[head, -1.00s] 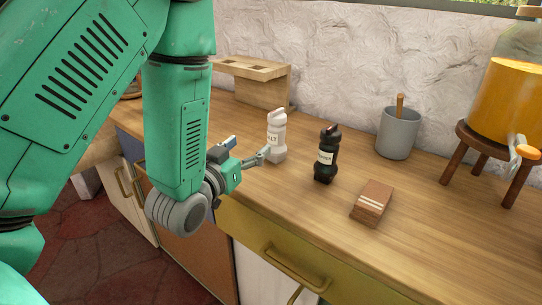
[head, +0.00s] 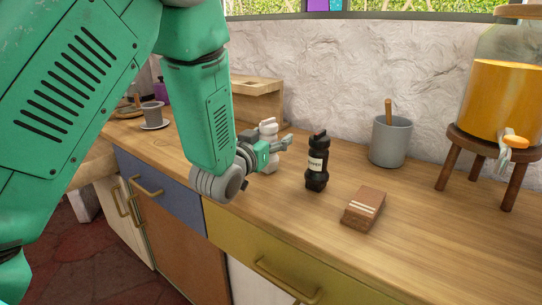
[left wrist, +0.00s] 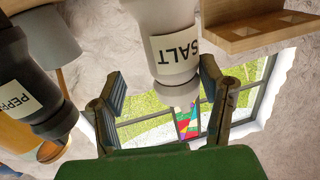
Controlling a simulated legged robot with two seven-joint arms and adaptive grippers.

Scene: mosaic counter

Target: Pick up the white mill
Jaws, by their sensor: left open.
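The white mill (head: 268,129), a pale bottle with a dark-lettered label, stands upright on the wooden counter. In the head view its middle is partly hidden by my left gripper (head: 285,143). In the left wrist view the white mill (left wrist: 171,54) appears upside down with its label reading SALT, and its capped end lies between the two open fingers of the gripper (left wrist: 162,88). A gap shows on the left finger's side; on the right the mill is very near the finger, and I cannot tell whether they touch. My right gripper is not in view.
A black pepper mill (head: 317,165) stands to the right of the white mill. A brown block (head: 364,209), a grey cup (head: 391,142) and a juice dispenser (head: 507,90) on a wooden stool are farther right. A wooden rack (head: 258,88) stands behind. The counter front is clear.

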